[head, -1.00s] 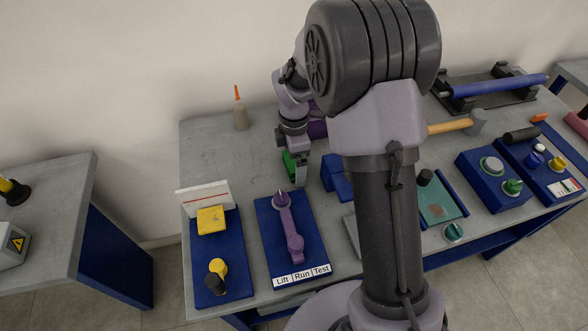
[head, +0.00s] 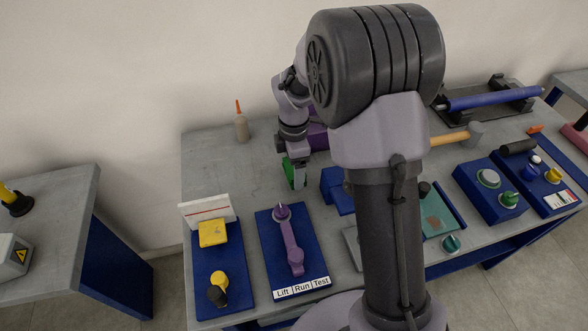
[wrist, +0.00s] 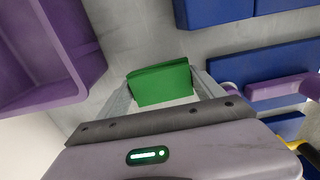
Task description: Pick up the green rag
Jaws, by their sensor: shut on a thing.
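The green rag (wrist: 160,82) is a folded, flat-sided piece between the two fingers of my gripper (wrist: 163,92) in the wrist view. The gripper is shut on it, with a finger at each side. In the head view the green rag (head: 288,168) shows as a small patch beside my gripper (head: 297,178), over the back middle of the grey workbench (head: 215,165). The fingers partly hide it there. I cannot tell how far it is above the bench top.
A purple bin (head: 318,137) stands close behind my gripper, partly hidden by my arm. A blue block (head: 338,190) is to its right. A blue Lift/Run/Test panel (head: 268,232) and a yellow-switch panel (head: 204,272) lie in front. A bottle (head: 241,128) stands at back left; bench between is clear.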

